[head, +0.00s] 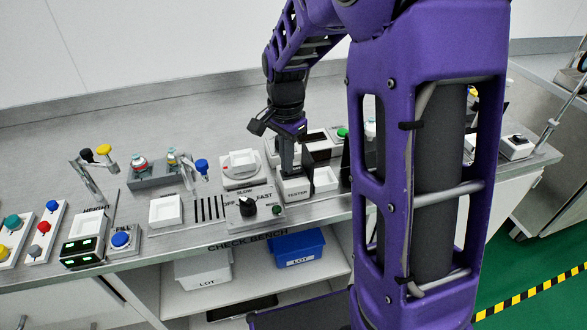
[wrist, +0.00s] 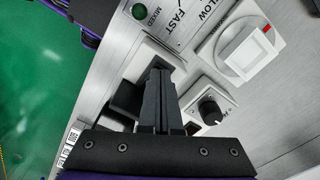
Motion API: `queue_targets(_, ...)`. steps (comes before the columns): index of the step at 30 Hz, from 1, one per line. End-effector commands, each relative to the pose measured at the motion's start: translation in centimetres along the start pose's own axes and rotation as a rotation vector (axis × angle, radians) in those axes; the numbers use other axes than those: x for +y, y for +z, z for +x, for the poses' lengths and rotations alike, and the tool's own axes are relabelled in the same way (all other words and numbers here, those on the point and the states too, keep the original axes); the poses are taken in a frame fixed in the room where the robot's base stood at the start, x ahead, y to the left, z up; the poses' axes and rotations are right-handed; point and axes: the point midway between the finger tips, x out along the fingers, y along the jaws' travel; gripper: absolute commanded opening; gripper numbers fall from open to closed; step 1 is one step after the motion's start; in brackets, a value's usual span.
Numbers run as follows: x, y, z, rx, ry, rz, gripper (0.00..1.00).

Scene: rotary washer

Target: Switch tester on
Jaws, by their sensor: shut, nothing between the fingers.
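The tester (head: 296,187) is a small white box labelled TESTER on the bench's front edge, in the middle of the head view. My gripper (head: 287,172) points down at its top, fingers shut together and empty. In the wrist view the shut fingertips (wrist: 159,72) lie over a white block (wrist: 150,48), which seems to be the tester. The fingers hide the tester's switch, so I cannot tell its position or whether they touch it.
Left of the tester are a black knob (head: 247,206) marked SLOW and FAST, and a white rotary unit (head: 241,168). A black knob (wrist: 210,109) on a white plate is beside the fingers in the wrist view.

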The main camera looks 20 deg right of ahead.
Motion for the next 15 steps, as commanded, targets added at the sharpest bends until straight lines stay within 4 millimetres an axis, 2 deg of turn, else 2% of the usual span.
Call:
queue_targets(8,0.0,0.0,0.1,0.000,0.001,0.000,0.00)
queue_targets(15,0.0,0.0,-1.6,0.000,0.001,0.000,0.00)
